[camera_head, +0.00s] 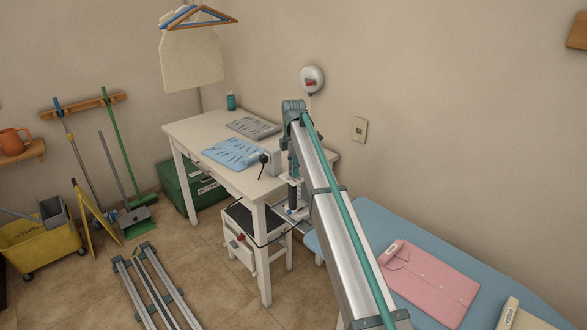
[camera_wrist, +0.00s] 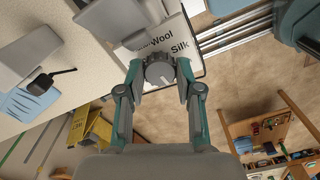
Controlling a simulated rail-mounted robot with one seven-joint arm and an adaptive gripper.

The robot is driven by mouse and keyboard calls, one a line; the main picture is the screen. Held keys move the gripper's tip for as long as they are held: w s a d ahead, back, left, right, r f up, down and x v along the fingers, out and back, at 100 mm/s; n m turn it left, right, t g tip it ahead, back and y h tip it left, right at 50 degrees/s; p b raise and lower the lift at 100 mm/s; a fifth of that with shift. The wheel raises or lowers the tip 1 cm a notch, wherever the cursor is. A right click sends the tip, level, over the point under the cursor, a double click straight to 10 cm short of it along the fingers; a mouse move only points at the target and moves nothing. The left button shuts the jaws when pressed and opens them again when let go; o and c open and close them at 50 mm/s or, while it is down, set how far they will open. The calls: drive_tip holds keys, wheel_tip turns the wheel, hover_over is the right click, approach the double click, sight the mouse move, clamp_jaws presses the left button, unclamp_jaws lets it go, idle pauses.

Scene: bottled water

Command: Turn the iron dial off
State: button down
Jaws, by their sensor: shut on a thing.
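The iron dial (camera_wrist: 158,75) is a round grey knob with a pale mark on its face, near the upper middle of the wrist view. It sits at the edge of a white panel (camera_wrist: 197,66) printed with "Wool" and "Silk"; other lettering is partly covered. My gripper (camera_wrist: 159,68) is shut on the dial, with one fingertip on each side of it. In the head view my arm reaches down beside the white table, and the dial cannot be made out there.
The white table (camera_head: 183,127) holds a blue folded garment (camera_head: 235,153) and a grey one (camera_head: 254,127). A blue ironing board (camera_head: 357,219) with a pink shirt (camera_head: 430,283) is at the right. A yellow mop bucket (camera_head: 42,250) stands at the left. Tiled floor lies between.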

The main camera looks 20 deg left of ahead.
drive_tip(key=shift+m, duration=0.8)
drive_tip(key=c, duration=0.8)
unclamp_jaws()
drive_tip(key=shift+o, duration=0.2)
wheel_tip(320, 180, up, 12)
